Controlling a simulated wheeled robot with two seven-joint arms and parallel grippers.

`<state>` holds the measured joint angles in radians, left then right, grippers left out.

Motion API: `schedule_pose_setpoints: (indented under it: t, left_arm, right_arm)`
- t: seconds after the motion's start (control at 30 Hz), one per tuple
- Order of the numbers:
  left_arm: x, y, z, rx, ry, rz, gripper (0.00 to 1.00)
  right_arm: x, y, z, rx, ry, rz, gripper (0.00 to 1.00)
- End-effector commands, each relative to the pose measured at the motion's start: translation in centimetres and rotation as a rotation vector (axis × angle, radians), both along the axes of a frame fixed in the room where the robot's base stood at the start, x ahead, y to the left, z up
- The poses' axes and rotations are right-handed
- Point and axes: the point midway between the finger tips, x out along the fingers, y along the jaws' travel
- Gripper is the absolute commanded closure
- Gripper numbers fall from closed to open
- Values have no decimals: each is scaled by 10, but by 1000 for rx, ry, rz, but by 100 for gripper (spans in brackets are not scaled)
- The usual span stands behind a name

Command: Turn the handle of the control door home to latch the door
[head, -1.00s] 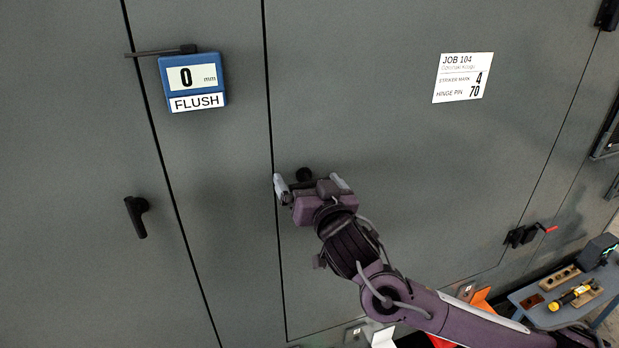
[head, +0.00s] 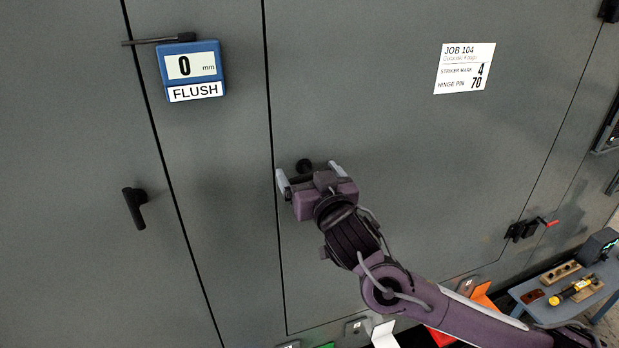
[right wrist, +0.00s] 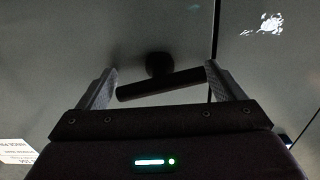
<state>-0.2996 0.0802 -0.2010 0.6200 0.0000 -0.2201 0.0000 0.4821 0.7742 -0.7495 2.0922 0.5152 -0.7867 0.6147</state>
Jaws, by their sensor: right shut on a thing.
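The control door (head: 390,210) is a large grey panel lying flush with its surround along a dark seam. My right gripper (head: 309,176) is shut on the handle, one finger near each end of the bar. My left gripper is out of view.
Another black handle (head: 135,207) is on the left panel. A JOB 104 label (head: 465,68) is on the door. A red-tipped latch (head: 531,229) and a tool table (head: 540,312) are at right.

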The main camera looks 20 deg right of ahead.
Motion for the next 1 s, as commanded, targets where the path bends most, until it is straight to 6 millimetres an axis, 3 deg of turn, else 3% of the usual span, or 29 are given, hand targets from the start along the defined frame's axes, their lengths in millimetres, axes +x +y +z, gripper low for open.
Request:
schedule_pose_setpoints:
  t: [1.0]
  left_arm:
    - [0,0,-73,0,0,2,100]
  right_arm:
    - [0,1,-3,-953,-35,-1,34]
